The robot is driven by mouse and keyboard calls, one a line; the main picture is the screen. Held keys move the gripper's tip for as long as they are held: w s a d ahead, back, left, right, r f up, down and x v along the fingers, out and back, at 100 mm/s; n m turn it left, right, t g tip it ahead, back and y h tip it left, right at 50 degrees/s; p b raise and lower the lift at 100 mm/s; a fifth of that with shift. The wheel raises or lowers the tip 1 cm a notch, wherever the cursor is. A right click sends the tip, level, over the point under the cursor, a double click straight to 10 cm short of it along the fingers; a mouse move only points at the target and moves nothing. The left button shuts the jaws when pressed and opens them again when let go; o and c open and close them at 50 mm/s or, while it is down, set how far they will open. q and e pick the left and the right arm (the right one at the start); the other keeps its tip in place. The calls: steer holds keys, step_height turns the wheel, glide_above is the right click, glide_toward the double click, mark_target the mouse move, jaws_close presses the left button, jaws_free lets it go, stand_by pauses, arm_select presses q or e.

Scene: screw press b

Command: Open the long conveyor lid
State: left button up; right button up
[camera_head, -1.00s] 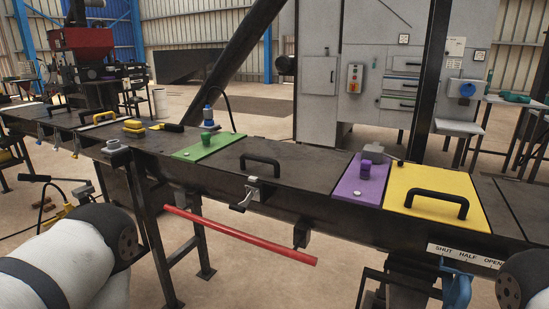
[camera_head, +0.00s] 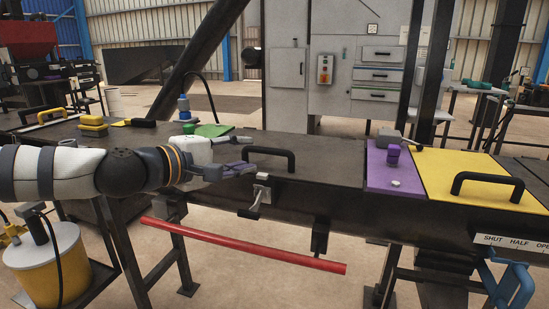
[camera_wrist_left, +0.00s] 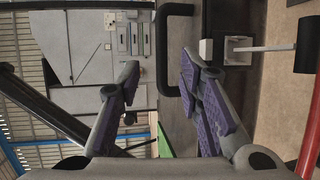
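The long conveyor lid (camera_head: 330,164) is a dark flat panel between the green plate (camera_head: 214,130) and the purple plate (camera_head: 383,176). It lies flat, with a black bar handle (camera_head: 271,153) standing on it. A metal latch (camera_head: 258,193) sits on the front edge below the handle. My left gripper (camera_head: 247,155) is open and empty, just left of the handle. In the left wrist view its fingers (camera_wrist_left: 160,72) are spread, with the handle (camera_wrist_left: 163,50) ahead of the gap and the latch (camera_wrist_left: 238,50) to the right. My right gripper is not in view.
A yellow panel (camera_head: 455,176) with a black handle adjoins the purple plate. A red bar (camera_head: 245,246) slants below the conveyor's front. A blue lever (camera_head: 511,285) hangs at the lower right. Grey cabinets (camera_head: 345,85) stand behind.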

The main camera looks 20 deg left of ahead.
mark_target(266, 152)
arm_select(q)
steer(key=x, duration=0.3)
steer(key=b+x, duration=0.1)
steer(key=x, duration=0.3)
steer(key=shift+w+d+f, duration=0.1)
steer(key=shift+w+f, duration=0.1)
steer(key=shift+f, duration=0.1)
steer(key=shift+w+d, duration=0.2)
steer(key=shift+w, duration=0.25)
jaws_close()
